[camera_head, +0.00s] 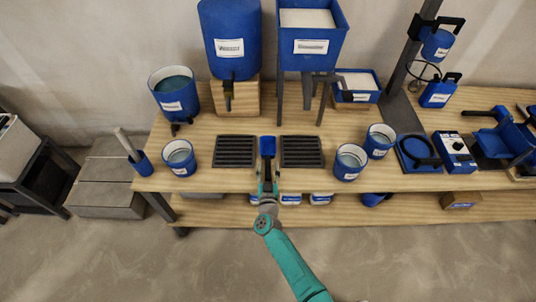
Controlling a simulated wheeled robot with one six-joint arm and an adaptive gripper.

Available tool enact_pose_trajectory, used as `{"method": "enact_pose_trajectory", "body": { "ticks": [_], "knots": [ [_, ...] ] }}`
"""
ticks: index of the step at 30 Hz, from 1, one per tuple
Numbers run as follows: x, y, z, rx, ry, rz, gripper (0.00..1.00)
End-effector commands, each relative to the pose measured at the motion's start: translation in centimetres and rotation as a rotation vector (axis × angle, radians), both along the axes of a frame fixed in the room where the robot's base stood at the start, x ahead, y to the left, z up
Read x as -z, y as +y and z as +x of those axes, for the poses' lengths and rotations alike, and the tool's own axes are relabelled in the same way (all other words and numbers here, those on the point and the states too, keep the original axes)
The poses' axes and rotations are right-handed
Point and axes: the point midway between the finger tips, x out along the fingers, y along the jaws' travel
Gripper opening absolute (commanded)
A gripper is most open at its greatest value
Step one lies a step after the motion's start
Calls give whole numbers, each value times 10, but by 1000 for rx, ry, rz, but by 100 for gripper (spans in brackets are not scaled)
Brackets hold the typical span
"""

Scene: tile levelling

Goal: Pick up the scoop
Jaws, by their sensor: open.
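A small tool with a blue head and a dark handle, which looks like the scoop (268,146), lies near the front of the wooden bench between two dark slotted grates. Its handle points toward me. My gripper (268,180) is at the bench's front edge, over the handle end, with its fingers apart. The handle seems to lie between or just below the fingers; I cannot tell whether they touch it.
Dark grates (235,151) (302,151) flank the tool. Blue cups (179,158) (350,162) (380,140) stand on both sides. A blue bucket (174,95) and two raised blue hoppers (230,40) (312,40) stand behind. A lower shelf (420,207) runs beneath.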

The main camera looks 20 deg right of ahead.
Motion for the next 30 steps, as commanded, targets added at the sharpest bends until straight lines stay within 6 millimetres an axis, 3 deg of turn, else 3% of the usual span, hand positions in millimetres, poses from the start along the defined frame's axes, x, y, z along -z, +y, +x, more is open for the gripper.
{"method": "enact_pose_trajectory", "body": {
  "ticks": [9,15,30],
  "knots": [
    [0,-1,4,-1,0,0,50],
    [0,-1,4,-1,0,0,0],
    [-7,-1,4,0,-1,0,0]
  ]
}}
